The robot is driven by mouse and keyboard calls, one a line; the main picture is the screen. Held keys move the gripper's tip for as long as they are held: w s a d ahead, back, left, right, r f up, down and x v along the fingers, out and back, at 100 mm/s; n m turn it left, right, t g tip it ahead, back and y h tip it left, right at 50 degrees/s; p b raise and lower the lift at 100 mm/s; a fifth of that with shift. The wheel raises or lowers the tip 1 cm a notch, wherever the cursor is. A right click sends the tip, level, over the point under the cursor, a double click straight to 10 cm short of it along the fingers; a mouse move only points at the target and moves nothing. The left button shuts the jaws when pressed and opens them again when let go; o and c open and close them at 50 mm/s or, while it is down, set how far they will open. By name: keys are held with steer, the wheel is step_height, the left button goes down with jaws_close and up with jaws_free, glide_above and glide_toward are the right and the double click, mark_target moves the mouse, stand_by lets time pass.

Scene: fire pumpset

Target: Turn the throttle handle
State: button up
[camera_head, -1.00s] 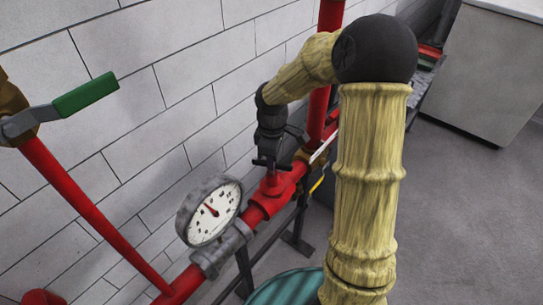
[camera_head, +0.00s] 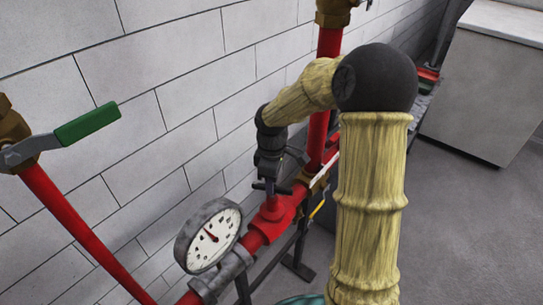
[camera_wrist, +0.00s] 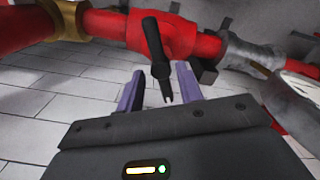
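A black handle (camera_wrist: 157,58) stands on a red valve body (camera_wrist: 168,36) on the red pipe in the wrist view. Its forked tip lies between the two purple fingers of my gripper (camera_wrist: 160,88), which are open with a gap on each side of it. I cannot tell how deep between the fingers it reaches. In the head view my dark gripper (camera_head: 271,178) is just above the red valve body (camera_head: 272,209), and it partly hides the handle there.
A round pressure gauge (camera_head: 208,236) sits left of the valve. A lever with a green grip (camera_head: 87,123) is at the far left. A vertical red pipe (camera_head: 325,100) rises behind my gripper, before a white block wall (camera_head: 190,60). Clear floor (camera_head: 455,230) lies at the right.

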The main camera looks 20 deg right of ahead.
step_height(320, 180, up, 16)
steer(key=b, duration=0.2)
steer(key=shift+r, duration=0.2)
steer(key=shift+s, duration=0.1)
steer(key=s+f+m+t+b, duration=0.1)
steer(key=s+f+m+t, duration=0.1)
steer(key=s+f+m, duration=1)
steer(key=s+f, duration=0.3)
steer(key=f, duration=0.2)
steer(key=shift+f+t+b, duration=0.3)
steer(key=shift+f, duration=0.05)
steer(key=shift+a, duration=0.1)
stand_by(1.4)
